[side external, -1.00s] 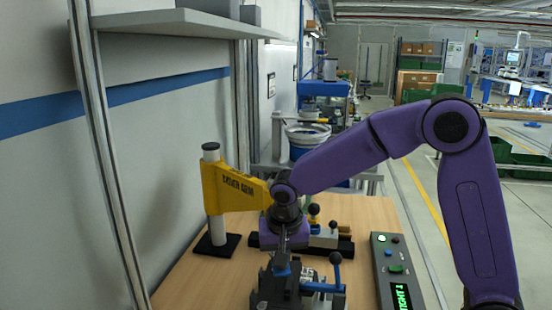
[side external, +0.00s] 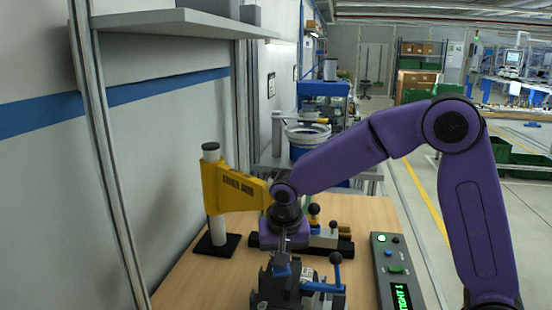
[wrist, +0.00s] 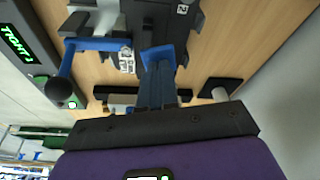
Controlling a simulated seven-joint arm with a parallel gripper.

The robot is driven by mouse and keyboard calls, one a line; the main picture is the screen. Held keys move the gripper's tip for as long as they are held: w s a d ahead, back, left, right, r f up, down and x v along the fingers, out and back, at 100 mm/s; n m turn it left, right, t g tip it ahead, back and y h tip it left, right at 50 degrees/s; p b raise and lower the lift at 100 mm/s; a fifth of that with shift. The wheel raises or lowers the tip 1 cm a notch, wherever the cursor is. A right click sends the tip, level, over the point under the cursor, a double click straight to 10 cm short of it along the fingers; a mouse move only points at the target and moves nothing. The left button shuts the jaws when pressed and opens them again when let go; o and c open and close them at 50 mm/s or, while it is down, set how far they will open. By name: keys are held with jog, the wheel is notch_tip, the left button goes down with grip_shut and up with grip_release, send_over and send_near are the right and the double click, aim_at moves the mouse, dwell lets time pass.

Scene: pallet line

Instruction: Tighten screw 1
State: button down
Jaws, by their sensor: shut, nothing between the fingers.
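My gripper (side external: 283,252) points down at the dark fixture (side external: 270,290) at the front of the bench. In the wrist view, its dark blue fingers (wrist: 158,80) are together with nothing between them, and their tips overlap the fixture's blue part (wrist: 165,54). I cannot tell whether they touch it. A yellow driver arm (side external: 238,188) hangs on a post behind my gripper, its free end close to my wrist. The control box display (side external: 403,296) reads "TIGHT 1", and it also shows in the wrist view (wrist: 16,42). I cannot make out screw 1.
A blue lever with a dark ball knob (side external: 335,258) rises at the fixture's right. A second fixture (side external: 325,238) with small knobs stands behind. The control box (side external: 385,252) lines the bench's right side. Bare wood (side external: 195,275) lies at the front left, beside the wall.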

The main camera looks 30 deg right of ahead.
jog(key=shift+f, duration=0.2)
dwell(1.0)
jog(key=w+d+v, duration=0.1)
jog(key=w+v, duration=0.1)
jog(key=v, duration=0.7)
jog(key=shift+r, duration=0.2)
dwell(0.6)
jog(key=shift+a, duration=0.1)
jog(key=s+d+f+n, duration=0.2)
jog(key=s+d+n, duration=0.3)
jog(key=s, duration=0.5)
jog(key=s+d+f+n+g+y, duration=0.1)
jog(key=s+d+n, duration=0.4)
jog(key=s, duration=0.5)
jog(key=s+d+f+n+g, duration=0.1)
jog(key=s+d+f+n, duration=0.3)
jog(key=s+n, duration=0.4)
jog(key=s, duration=0.3)
jog(key=shift+d+y, duration=0.3)
jog(key=shift+d, duration=0.1)
jog(key=shift+w, duration=0.1)
dwell(0.8)
